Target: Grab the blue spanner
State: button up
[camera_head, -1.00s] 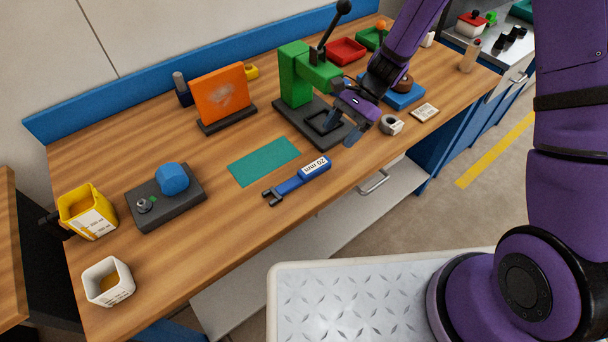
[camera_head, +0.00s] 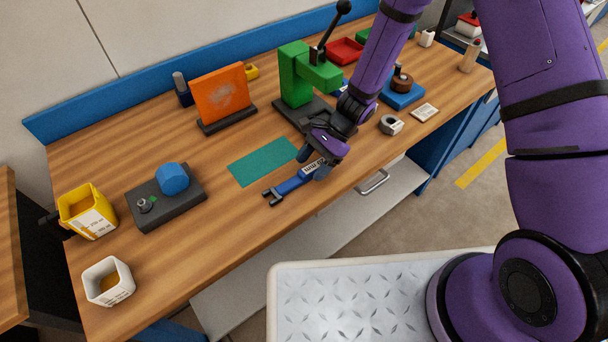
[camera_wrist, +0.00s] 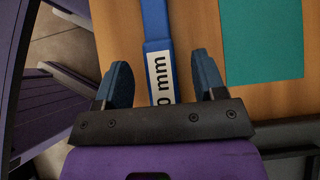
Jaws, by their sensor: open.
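The blue spanner (camera_head: 290,183) lies flat on the wooden bench near its front edge, its dark open jaw pointing left. A white label marked in mm is on its handle. My gripper (camera_head: 312,165) is over the label end and hides part of it. In the wrist view the spanner's handle (camera_wrist: 157,28) runs between the two blue fingertips of my gripper (camera_wrist: 164,82), with a gap on each side. The fingers are open. I cannot tell how high they are above the bench.
A teal mat (camera_head: 263,161) lies just behind the spanner. A green press (camera_head: 297,75) on a dark base stands behind my gripper. A grey ring-shaped part (camera_head: 391,125) sits to the right. The bench left of the spanner is clear up to a dark block (camera_head: 165,205).

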jog(key=shift+s+a+f, duration=0.2)
jog(key=shift+a+f, duration=0.05)
jog(key=shift+f, duration=0.15)
grip_shut()
jog(key=shift+r, duration=0.2)
